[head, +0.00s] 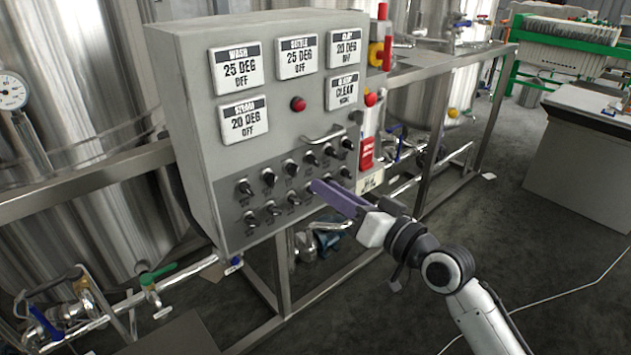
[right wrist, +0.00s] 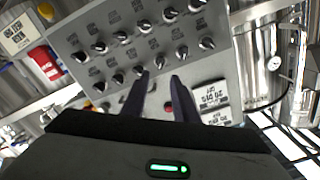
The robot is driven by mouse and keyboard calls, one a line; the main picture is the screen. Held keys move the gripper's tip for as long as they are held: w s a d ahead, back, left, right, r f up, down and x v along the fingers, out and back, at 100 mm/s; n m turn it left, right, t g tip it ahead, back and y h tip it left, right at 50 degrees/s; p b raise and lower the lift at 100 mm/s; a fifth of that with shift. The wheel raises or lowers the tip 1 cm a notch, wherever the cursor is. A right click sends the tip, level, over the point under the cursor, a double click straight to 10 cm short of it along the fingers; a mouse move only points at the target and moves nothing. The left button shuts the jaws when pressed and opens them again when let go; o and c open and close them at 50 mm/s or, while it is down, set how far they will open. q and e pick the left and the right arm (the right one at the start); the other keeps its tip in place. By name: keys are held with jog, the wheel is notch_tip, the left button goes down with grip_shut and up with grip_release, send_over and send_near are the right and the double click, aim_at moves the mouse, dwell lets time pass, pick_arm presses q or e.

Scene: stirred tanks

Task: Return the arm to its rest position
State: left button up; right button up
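My right arm comes in from the lower right of the head view. Its gripper (head: 318,188) has purple fingers that point at the lower knob rows of the grey control panel (head: 190,110). In the right wrist view the two fingers of this gripper (right wrist: 160,76) stand apart, with panel face showing between them and nothing held. The tips overlap the knob area in the head view; I cannot tell how far they are from the panel face. My left gripper is not in view.
The panel carries several label displays, a red button (head: 298,104) and a handle (head: 324,136). Steel tanks (head: 60,80) stand at left and behind. A metal frame (head: 475,125) surrounds the panel. A grey cabinet (head: 580,150) stands at right. Open floor lies around my right arm.

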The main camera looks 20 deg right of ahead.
jog(key=shift+v, duration=1)
jog(key=s+a+f+n+g+h, duration=0.15)
jog(key=s+f, duration=0.35)
jog(key=f, duration=0.6)
jog(key=s+a+f+g+h, duration=0.1)
jog(key=s+a+f+g, duration=0.3)
jog(key=f, duration=0.8)
jog(key=s+a+f+n+g+h, duration=0.1)
jog(key=s+f+n+g, duration=0.2)
jog(key=s+f, duration=0.9)
jog(key=s, duration=0.4)
jog(key=shift+s+a+f, duration=0.15)
jog(key=shift+a+f, duration=0.05)
jog(key=shift+f, duration=0.2)
